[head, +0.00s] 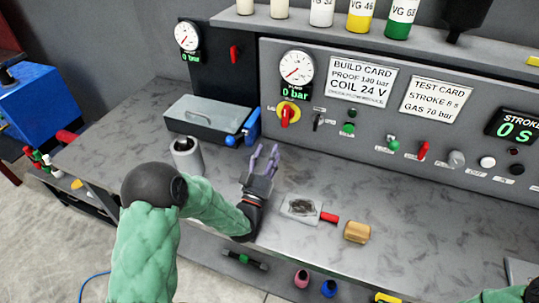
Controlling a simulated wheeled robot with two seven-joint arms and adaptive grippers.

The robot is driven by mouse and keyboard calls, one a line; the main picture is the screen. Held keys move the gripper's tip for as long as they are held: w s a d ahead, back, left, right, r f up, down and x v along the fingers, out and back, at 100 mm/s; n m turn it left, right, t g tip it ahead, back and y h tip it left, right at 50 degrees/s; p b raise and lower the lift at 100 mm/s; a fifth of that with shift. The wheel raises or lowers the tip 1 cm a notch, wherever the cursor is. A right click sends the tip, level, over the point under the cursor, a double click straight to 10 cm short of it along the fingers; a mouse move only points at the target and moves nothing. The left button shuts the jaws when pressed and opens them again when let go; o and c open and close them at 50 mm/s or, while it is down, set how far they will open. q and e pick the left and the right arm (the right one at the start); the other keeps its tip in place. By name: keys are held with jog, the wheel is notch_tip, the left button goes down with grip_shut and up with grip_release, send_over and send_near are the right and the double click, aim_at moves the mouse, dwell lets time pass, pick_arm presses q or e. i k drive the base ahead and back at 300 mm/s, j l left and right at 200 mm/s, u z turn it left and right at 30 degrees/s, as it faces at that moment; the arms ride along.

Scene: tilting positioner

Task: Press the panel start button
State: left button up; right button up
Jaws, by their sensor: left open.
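The grey control panel (370,95) stands along the back of the bench. It carries a green button (348,128) near its lower left and a green knob or button (393,145) further right. Their small labels are too small to read, so I cannot tell which one is start. My left gripper (265,156) is above the bench in front of the panel's left end, fingers pointing towards the panel. It is open and empty, apart from the buttons and to their left. Only part of my right arm shows at the lower right; its gripper is out of view.
A red-and-yellow switch (288,113), a red lever (423,150) and a white button (487,162) are also on the panel. On the bench are a grey lidded case (208,118), a metal cup (187,155), a red-handled tool (328,217) and a tan block (357,231).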

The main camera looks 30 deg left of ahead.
aim_at(348, 128)
jog(key=k+l, duration=0.15)
jog(key=k, duration=0.35)
jog(key=k+l, duration=0.2)
jog(key=k, duration=0.25)
